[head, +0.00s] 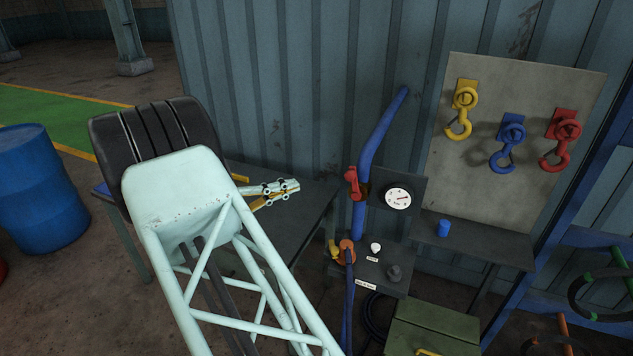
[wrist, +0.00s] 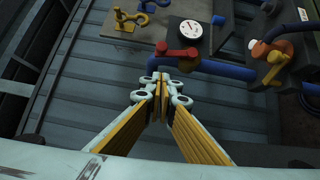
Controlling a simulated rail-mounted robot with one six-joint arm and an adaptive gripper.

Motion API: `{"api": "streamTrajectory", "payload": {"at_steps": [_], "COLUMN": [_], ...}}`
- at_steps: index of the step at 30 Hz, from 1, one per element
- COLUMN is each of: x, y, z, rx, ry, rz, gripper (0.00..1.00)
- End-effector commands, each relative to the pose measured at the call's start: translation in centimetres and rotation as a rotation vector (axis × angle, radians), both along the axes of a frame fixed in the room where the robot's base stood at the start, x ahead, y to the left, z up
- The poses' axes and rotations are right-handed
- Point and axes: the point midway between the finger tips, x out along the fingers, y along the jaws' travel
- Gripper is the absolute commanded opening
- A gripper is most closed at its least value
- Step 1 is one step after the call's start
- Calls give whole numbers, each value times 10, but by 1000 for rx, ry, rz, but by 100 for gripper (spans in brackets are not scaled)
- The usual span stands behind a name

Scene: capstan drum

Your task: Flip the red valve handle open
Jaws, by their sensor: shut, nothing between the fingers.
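The red valve handle (head: 352,182) is on the vertical blue pipe (head: 359,215), left of the round gauge (head: 398,198) in the head view. In the wrist view the red handle (wrist: 178,54) lies just beyond my fingertips, beside the blue pipe (wrist: 232,69). My gripper (head: 294,187) is left of the handle in the head view, with a visible gap between them. In the wrist view my gripper (wrist: 161,90) has its yellow-padded fingers together at the tips with nothing between them.
An orange-and-yellow valve (head: 346,249) sits lower on the pipe. A panel with hooks (head: 515,140) stands to the right. A dark table (head: 285,220) is below my gripper. A green box (head: 435,325) and a blue barrel (head: 40,190) stand on the floor.

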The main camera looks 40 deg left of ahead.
Motion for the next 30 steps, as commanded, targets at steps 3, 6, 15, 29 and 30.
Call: {"api": "streamTrajectory", "payload": {"at_steps": [3, 6, 15, 29, 30], "x": [5, 10, 41, 95, 96], "y": [-2, -4, -16, -36, -40], "z": [0, 1, 3, 4, 5], "rx": [0, 0, -1, 0, -1], "ry": [0, 0, 0, 0, 0], "rz": [-1, -1, -3, -1, 0], "gripper": [0, 0, 0, 0, 0]}}
